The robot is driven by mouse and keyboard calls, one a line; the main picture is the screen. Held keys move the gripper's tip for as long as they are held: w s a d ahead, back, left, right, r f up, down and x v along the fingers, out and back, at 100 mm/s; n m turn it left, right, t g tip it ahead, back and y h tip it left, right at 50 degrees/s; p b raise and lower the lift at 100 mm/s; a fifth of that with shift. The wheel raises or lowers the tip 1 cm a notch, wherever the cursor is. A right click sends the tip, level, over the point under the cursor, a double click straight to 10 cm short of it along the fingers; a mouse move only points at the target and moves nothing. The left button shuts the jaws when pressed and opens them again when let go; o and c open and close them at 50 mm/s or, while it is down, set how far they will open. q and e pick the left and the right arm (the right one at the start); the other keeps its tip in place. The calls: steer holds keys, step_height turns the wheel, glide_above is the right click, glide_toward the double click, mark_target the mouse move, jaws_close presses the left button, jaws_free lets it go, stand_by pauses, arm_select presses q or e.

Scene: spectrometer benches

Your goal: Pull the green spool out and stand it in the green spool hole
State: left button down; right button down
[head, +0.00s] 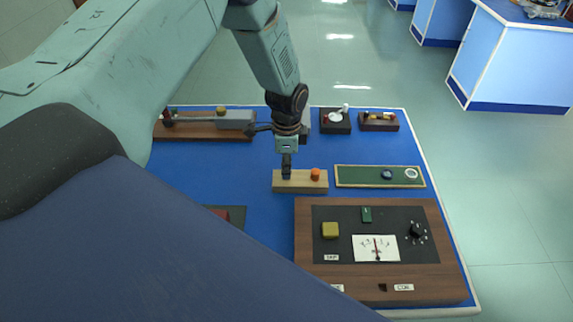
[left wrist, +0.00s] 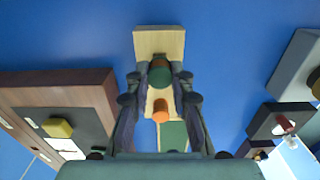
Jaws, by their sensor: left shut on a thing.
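My left gripper (head: 287,172) reaches down to the left end of a pale wooden block (head: 302,186). In the left wrist view its fingers are shut on the green spool (left wrist: 160,72), over the block (left wrist: 158,42). The fingers hide the spool in the head view. I cannot tell whether the spool's lower end sits in the block. An orange spool (head: 315,174) stands in the block beside the gripper. A green board (head: 350,177) to the right carries a dark blue round piece (head: 387,174) and a white ring (head: 411,174). My right gripper is not in view.
A brown instrument panel (head: 305,230) with a yellow button (head: 330,230), meter (head: 376,248) and black knob (head: 417,230) fills the near right. A grey and brown apparatus (head: 205,128) and two small dark boxes (head: 335,127) (head: 379,125) stand at the back.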

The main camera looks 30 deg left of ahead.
arm_select(q)
steer(key=shift+f+b, duration=0.55)
steer(key=shift+f, duration=0.3)
stand_by(0.4)
steer(key=shift+s, duration=0.1)
steer(key=c, duration=1.2)
jaws_free()
steer(key=o, duration=0.5)
step_height(320, 180, up, 12)
steer(key=shift+r, duration=0.1)
